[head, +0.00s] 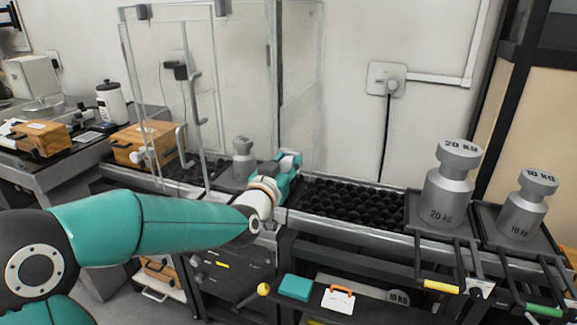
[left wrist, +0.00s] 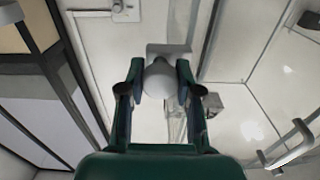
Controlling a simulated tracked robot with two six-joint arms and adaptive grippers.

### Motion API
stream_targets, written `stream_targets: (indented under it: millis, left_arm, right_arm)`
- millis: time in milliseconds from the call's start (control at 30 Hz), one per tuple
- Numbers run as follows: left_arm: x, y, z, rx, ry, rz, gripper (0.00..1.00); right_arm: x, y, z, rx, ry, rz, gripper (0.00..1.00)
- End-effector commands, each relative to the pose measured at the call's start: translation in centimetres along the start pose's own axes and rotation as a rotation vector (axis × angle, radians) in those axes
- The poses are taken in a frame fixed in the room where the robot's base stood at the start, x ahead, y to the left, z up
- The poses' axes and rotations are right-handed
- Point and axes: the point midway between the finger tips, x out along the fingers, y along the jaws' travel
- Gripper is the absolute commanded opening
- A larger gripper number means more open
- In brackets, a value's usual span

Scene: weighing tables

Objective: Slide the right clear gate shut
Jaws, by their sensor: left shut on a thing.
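A clear panel (head: 302,70), which looks like the right gate, stands upright at the right end of the clear enclosure in the head view. My left gripper (head: 290,162) is low beside this panel, and its fingers also show in the left wrist view (left wrist: 160,85). They are shut on a pale rounded knob (left wrist: 161,78). Whether the knob belongs to the panel is hard to tell, and how far the gate stands open is unclear. My right gripper is not in view.
A grey weight (head: 243,160) stands inside the enclosure. The left clear panel has a bar handle (head: 195,95). Right of my gripper is a bed of black balls (head: 350,200), then a 20 KG weight (head: 447,190) and a 10 KG weight (head: 525,210).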

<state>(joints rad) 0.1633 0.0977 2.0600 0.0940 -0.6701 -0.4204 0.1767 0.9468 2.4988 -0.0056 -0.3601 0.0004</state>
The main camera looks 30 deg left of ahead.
Motion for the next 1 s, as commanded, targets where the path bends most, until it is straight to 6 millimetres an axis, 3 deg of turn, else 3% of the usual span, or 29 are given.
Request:
stream_targets:
  millis: [33, 300, 867, 900, 1000]
  left_arm:
    - [0.0, 0.1, 2.8, 0.000, -0.005, 0.003, 0.00]
    - [0.0, 0.1, 7.1, -0.001, -0.005, 0.002, 0.00]
    - [-0.1, 0.1, 8.4, -0.001, -0.013, 0.003, 0.00]
    - [-0.1, 0.1, 8.4, -0.001, -0.014, 0.003, 0.38]
    - [-0.1, 0.1, 8.3, -0.001, -0.011, 0.002, 0.45]
  right_arm:
    - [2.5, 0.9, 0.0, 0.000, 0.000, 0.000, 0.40]
    - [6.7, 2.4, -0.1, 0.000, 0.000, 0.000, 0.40]
    - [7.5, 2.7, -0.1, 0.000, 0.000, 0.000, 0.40]
    - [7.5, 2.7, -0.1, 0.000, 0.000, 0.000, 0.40]
    - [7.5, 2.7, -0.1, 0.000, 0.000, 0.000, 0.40]
